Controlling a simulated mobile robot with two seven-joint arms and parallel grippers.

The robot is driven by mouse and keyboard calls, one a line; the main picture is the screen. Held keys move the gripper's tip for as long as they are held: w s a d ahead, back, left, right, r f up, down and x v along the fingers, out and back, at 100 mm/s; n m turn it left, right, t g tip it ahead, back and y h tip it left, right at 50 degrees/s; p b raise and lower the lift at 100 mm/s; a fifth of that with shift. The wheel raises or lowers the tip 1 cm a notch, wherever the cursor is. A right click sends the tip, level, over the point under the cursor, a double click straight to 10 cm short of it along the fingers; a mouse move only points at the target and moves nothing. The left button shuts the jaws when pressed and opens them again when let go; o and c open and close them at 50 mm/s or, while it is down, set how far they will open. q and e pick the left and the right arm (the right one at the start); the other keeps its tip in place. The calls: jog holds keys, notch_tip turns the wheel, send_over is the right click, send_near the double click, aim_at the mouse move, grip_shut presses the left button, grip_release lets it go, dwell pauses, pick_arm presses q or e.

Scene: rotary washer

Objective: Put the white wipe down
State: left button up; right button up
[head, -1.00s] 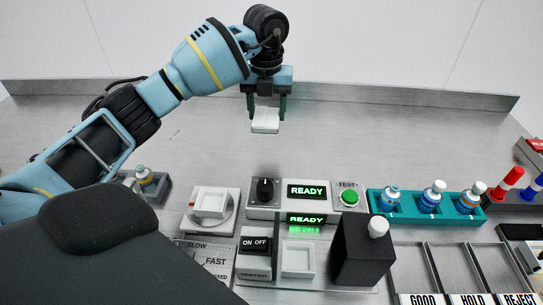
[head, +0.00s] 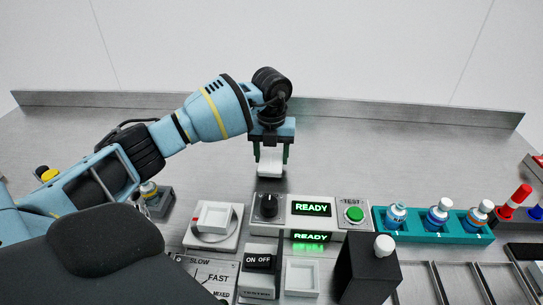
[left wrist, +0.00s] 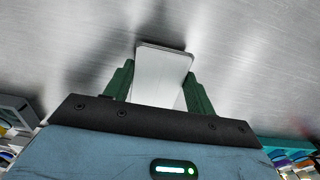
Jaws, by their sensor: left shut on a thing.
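The white wipe (head: 270,163) is a small white folded block held between the green fingers of my left gripper (head: 271,167). In the left wrist view the wipe (left wrist: 162,72) sits between the fingers of the gripper (left wrist: 159,82) and sticks out past them. My left gripper is shut on it, behind the control box with the READY displays. The wipe is low over the bare metal bench top. I cannot tell whether it touches the bench. My right gripper is not in view.
The control box (head: 287,208) with a black knob and green TEST button stands just in front. A white rotary unit (head: 213,224), a black box (head: 366,267) and a teal rack (head: 420,235) of bottles stand nearby. The bench (head: 390,160) behind is clear.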

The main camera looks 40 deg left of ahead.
aim_at(272, 158)
pick_arm(q)
jog(key=shift+f, duration=0.35)
jog(key=shift+f, duration=0.15)
jog(key=o, duration=1)
jog(key=shift+c, duration=0.2)
notch_tip(272, 158, up, 12)
